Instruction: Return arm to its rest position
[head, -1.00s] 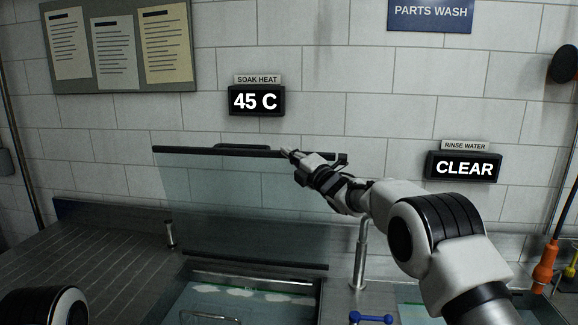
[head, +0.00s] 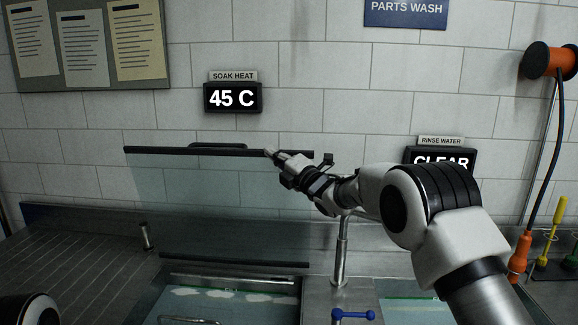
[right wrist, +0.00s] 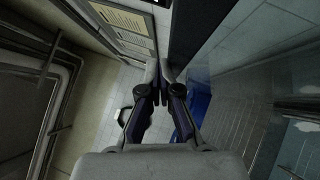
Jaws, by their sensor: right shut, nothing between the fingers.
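My right gripper (head: 270,155) is shut and empty. In the head view it lies in front of the dark top rail (head: 165,150) of a clear panel (head: 215,205), just right of the rail's handle (head: 217,145). I cannot tell whether the fingers touch the rail. The panel stands raised over the soak basin (head: 195,297). In the right wrist view the closed fingers (right wrist: 160,78) meet with nothing between them. My right arm hides part of the wall and of the rinse water display (head: 440,160). My left gripper is not in view; only part of my left arm shows at lower left.
A tall metal post (head: 341,250) and a blue-handled valve (head: 353,315) stand right of the soak basin. An orange hose reel (head: 548,62) with a hanging cable is at far right. The ribbed drainboard (head: 75,262) at left is clear. The soak heat display (head: 232,97) reads 45 C.

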